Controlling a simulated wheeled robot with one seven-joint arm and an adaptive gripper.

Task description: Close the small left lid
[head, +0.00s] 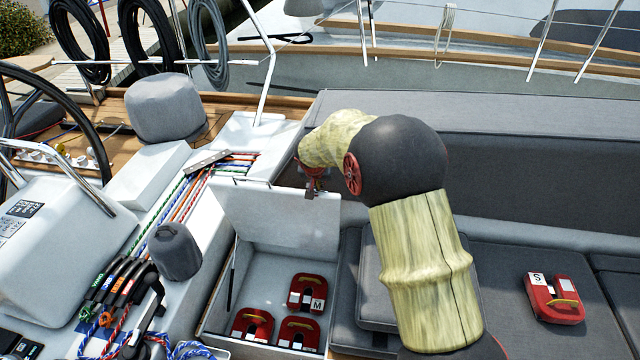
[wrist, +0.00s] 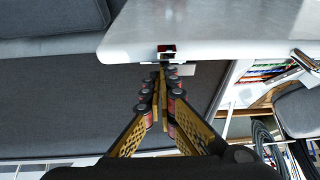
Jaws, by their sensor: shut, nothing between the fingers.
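The small left lid (head: 275,215) is a white panel standing raised at the back of an open white locker box (head: 232,262). In the wrist view the lid (wrist: 215,30) spans the top of the picture, with a small metal latch (wrist: 167,52) at its edge. My gripper (head: 312,190) is at the upper right part of the lid, by its top edge. In the wrist view my gripper (wrist: 163,72) has its fingertips together just by the latch; I cannot tell whether they touch it. My arm hides what lies right of the lid.
Several red horseshoe-shaped cases (head: 306,292) lie inside the box. Another red case (head: 553,298) marked S lies on the grey seat cushion (head: 500,260). Coloured ropes (head: 185,200) and a covered winch (head: 175,250) stand left of the box. A grey backrest (head: 500,170) runs behind.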

